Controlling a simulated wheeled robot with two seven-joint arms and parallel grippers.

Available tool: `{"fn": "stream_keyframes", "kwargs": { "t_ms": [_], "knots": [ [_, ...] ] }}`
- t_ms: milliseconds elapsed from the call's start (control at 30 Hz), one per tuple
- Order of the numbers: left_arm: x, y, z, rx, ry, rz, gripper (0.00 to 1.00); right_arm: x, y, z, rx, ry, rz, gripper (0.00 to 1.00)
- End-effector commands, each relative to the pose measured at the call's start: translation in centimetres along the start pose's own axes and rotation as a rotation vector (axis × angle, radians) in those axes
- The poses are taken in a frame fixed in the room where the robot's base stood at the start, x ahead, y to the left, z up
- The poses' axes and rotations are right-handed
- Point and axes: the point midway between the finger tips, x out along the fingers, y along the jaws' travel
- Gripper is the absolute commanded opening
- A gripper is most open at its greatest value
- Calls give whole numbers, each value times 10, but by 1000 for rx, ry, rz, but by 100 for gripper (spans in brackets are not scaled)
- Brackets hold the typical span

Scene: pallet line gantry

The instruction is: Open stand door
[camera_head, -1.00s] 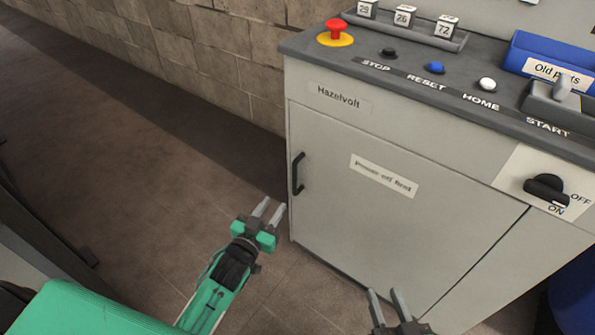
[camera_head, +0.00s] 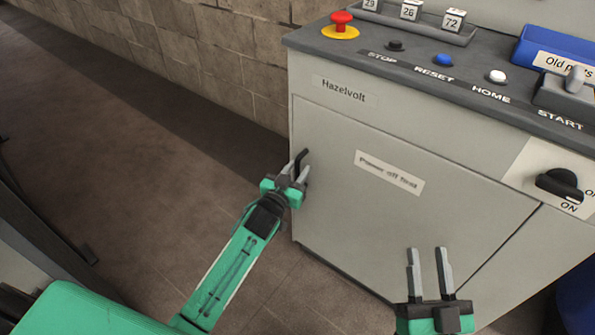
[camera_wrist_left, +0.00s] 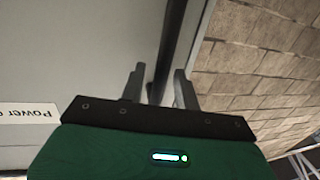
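The grey stand door (camera_head: 390,225) is shut and flush with the stand front; it carries a label (camera_head: 389,172) reading "Power off first". Its black handle (camera_head: 301,158) is at the door's left edge, partly hidden by my left gripper (camera_head: 294,167). That gripper is open, its fingers at the handle. In the left wrist view its fingers (camera_wrist_left: 158,86) are apart, with a dark bar between them; contact cannot be told. My right gripper (camera_head: 429,268) is open and empty in front of the door's lower part.
A black rotary switch (camera_head: 560,185) with OFF and ON marks is right of the door. The top has a red emergency button (camera_head: 341,20), several buttons, number blocks and a blue bin (camera_head: 555,50). A block wall (camera_head: 235,60) stands behind at left.

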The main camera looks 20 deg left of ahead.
Motion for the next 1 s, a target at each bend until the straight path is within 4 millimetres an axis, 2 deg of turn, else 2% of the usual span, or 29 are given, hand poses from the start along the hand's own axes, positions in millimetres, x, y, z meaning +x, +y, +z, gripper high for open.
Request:
{"fn": "stream_keyframes", "kwargs": {
  "t_ms": [133, 400, 567, 1000],
  "knots": [
    [7, 0, 0, 0, 0, 0, 32, 2, 1, -6, -5, 34, 0, 36],
    [7, 0, 0, 0, 0, 0, 32, 2, 1, -7, -6, 40, -1, 36],
    [7, 0, 0, 0, 0, 0, 1, 2, 1, -7, -6, 39, -1, 36],
    [12, 5, 1, -2, 0, -1, 0, 2, 1, -7, -6, 38, -1, 36]
  ]
}}
